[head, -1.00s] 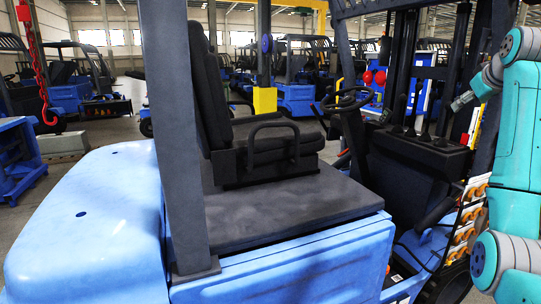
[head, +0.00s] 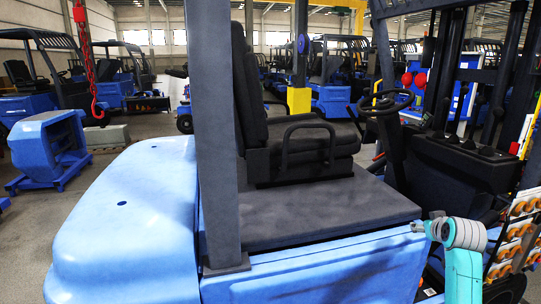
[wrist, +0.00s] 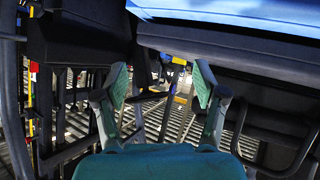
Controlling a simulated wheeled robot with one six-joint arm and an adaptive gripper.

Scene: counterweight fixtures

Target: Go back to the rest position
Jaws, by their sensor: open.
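My gripper (wrist: 161,80) shows in the wrist view with its two green-padded fingers spread wide and nothing between them. Beyond the fingers are a slatted dark surface and dark bars, out of reach of the pads as far as I can tell. In the head view, a teal link of my arm with a grey joint stands at the lower right, in front of the blue forklift body (head: 330,270). I cannot make out the fingers clearly there.
The forklift's black seat (head: 305,140), steering wheel (head: 386,103) and dark post (head: 217,130) fill the middle. A red chain hook (head: 97,107) hangs at the left near a blue wheeled stand (head: 45,145). Orange-wheeled parts (head: 515,230) are close at the right. Open floor lies at the left.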

